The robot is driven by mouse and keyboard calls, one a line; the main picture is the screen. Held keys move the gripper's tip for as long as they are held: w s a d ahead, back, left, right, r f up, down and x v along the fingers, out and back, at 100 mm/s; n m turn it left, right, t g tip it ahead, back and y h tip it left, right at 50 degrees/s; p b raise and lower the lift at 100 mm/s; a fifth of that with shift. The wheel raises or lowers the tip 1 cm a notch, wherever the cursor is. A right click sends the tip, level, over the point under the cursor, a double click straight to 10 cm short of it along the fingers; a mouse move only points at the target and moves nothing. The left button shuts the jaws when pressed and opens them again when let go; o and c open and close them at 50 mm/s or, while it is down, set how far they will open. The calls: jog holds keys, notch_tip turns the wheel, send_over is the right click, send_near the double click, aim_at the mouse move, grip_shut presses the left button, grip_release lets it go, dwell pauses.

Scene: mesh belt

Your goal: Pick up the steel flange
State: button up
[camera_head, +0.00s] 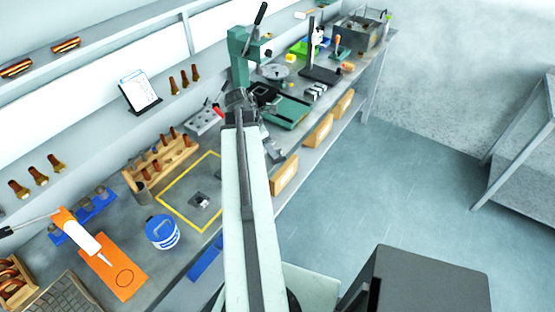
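A round grey metal disc with a raised centre (275,72), which looks like the steel flange, lies on the bench beyond my arm, just right of the green press. My arm reaches forward over the bench, and my gripper (240,104) is at its far end, nearer to me than the disc and apart from it in the picture. The fingers are small and dark against the clutter, so their opening is unclear. A small grey metal piece (200,200) sits inside a yellow square outline on the bench.
The green press (240,58) stands close beyond my gripper. A green-and-black device (284,108) lies to its right. A wooden rack (160,160), a blue-and-white tub (162,232) and an orange mat (113,268) are at left. A black stand (320,74) and a metal basin (358,30) are farther back.

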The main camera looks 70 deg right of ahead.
jog(key=b+x, duration=0.4)
jog(key=x, duration=0.1)
jog(key=shift+f, duration=0.1)
jog(key=shift+r, duration=0.2)
grip_shut()
